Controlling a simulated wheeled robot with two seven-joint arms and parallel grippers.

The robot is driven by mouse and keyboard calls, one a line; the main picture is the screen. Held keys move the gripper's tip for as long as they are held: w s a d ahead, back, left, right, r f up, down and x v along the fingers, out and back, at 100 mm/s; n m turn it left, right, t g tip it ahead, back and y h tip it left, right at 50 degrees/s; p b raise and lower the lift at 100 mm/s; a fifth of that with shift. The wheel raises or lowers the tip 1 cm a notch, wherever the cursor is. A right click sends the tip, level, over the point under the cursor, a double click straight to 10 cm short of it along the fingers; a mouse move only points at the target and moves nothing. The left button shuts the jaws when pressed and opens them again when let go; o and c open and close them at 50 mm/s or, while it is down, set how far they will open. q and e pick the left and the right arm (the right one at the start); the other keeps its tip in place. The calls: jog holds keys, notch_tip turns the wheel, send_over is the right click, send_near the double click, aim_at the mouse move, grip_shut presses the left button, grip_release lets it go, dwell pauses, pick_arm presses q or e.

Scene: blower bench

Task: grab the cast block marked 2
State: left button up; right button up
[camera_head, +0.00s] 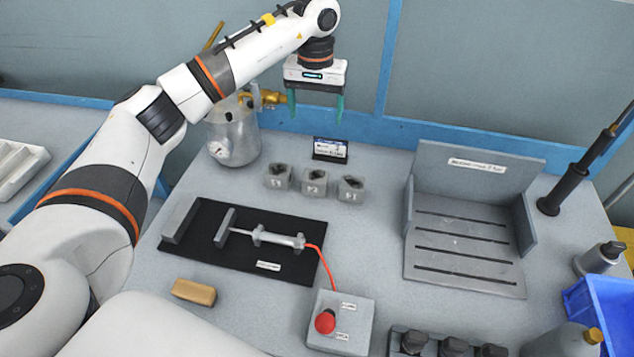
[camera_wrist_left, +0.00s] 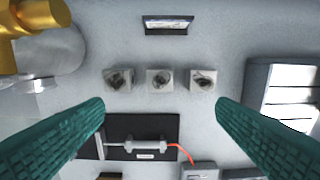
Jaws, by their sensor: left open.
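Three grey cast blocks with dark hollows in their tops stand in a row on the bench. The middle one (camera_head: 315,182) appears marked 2; it also shows in the left wrist view (camera_wrist_left: 159,80). The left block (camera_head: 278,177) appears marked 3 and the right block (camera_head: 351,189) marked 1. My left gripper (camera_head: 316,112) is open and empty, high above the bench towards the back. In the left wrist view its two green fingers (camera_wrist_left: 160,108) are wide apart, with the row of blocks seen between them. My right gripper is not in view.
A small sign (camera_head: 330,150) stands behind the blocks. A metal tank with brass fittings (camera_head: 234,140) is at back left. A black mat (camera_head: 205,262) with a clamp lies in front, a slotted fixture (camera_head: 465,270) to the right. A red-button box (camera_head: 355,312) is near the front.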

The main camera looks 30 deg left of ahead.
pick_arm(q)
jog(key=f+b, duration=0.1)
jog(key=f, duration=0.1)
jog(key=b, duration=0.7)
send_over(315, 176)
notch_tip(315, 176, down, 7)
jog(key=f, duration=0.6)
jog(key=shift+w+a+f, duration=0.1)
jog(key=shift+w+f, duration=0.05)
jog(key=shift+w, duration=0.15)
jog(key=f, duration=0.1)
jog(key=f+p, duration=0.1)
jog(key=f, duration=0.2)
jog(key=shift+s, duration=0.25)
jog(key=shift+f, duration=0.6)
jog(key=shift+w+r, duration=0.1)
jog(key=c, duration=1.3)
